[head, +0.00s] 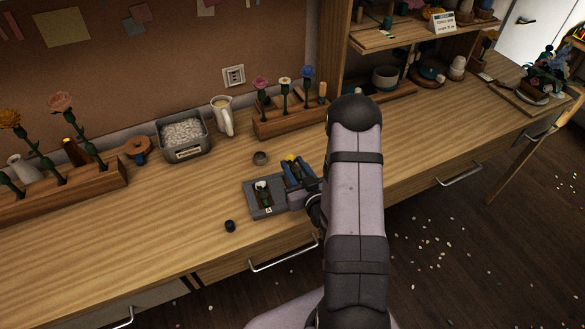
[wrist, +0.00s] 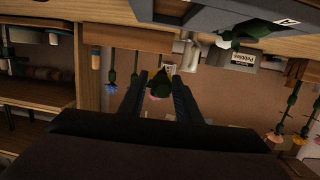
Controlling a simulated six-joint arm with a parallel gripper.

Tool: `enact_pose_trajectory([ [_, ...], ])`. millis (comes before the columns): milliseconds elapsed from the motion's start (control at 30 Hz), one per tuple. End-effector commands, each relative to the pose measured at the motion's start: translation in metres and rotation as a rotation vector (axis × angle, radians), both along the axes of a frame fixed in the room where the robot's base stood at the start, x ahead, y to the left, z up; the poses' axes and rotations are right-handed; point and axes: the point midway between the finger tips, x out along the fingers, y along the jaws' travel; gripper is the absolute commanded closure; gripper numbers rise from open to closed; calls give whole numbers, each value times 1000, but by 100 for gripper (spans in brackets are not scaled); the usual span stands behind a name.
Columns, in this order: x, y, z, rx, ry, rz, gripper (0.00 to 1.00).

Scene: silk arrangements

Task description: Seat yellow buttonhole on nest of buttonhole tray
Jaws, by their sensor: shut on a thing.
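My gripper (head: 298,172) is shut on the yellow buttonhole (head: 290,158), whose yellow top shows just past the blue fingers. In the wrist view my gripper (wrist: 158,85) has the buttonhole's dark green part (wrist: 160,84) between its fingers, with a little yellow behind it. The grey buttonhole tray (head: 278,210) lies on the bench just left of and below the gripper. A white buttonhole (head: 262,187) lies in its left part. The tray (wrist: 190,15) also shows at the top of the wrist view. My arm and gripper hide the tray's right part and whichever nest is there.
The bench at left front is clear.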

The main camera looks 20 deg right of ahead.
Motion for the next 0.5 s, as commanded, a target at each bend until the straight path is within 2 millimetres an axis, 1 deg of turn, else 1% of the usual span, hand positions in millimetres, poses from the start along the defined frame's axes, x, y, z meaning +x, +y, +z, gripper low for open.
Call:
enact_pose_trajectory([
  [400, 0, 1, -1, -2, 1, -16, 91],
  [500, -1, 1, -5, -3, 2, -20, 91],
])
